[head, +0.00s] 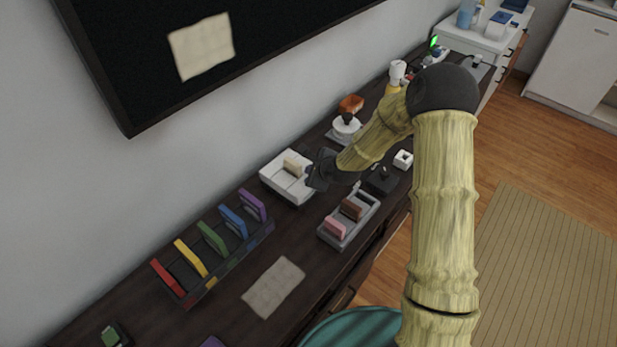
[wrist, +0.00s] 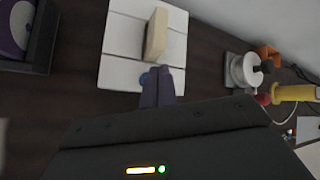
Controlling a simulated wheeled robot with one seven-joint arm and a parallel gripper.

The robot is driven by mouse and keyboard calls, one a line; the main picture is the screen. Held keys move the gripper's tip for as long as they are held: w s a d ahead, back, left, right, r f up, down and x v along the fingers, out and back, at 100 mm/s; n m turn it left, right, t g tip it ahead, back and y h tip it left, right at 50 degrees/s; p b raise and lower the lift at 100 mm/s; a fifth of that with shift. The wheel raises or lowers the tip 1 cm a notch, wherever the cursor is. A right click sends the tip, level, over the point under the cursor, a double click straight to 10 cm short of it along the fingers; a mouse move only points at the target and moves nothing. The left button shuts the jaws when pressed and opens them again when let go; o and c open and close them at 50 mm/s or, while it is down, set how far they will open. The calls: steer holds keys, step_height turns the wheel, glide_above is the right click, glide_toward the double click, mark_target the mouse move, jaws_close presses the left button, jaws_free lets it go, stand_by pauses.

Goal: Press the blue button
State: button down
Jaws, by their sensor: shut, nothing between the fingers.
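The blue button (wrist: 145,80) shows in the wrist view as a small blue patch at the lower edge of a white box (wrist: 118,40). My gripper's fingers (wrist: 163,76) partly cover it. My gripper is shut and empty, with its tips over the box's edge just beside the button. Whether the tips touch the button I cannot tell. In the head view the white box (head: 270,180) sits on the dark cabinet top, and my gripper (head: 309,172) is at its right side. The button is hidden there.
A tan block (wrist: 156,34) stands on the white box. A rack (head: 228,262) of coloured slabs is to the left, and a grey tray (head: 328,240) with pink and brown blocks is in front. A white spool (wrist: 246,70) stands close by on the right in the wrist view.

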steer(key=shift+r+p, duration=1.3)
steer(key=shift+r, duration=0.75)
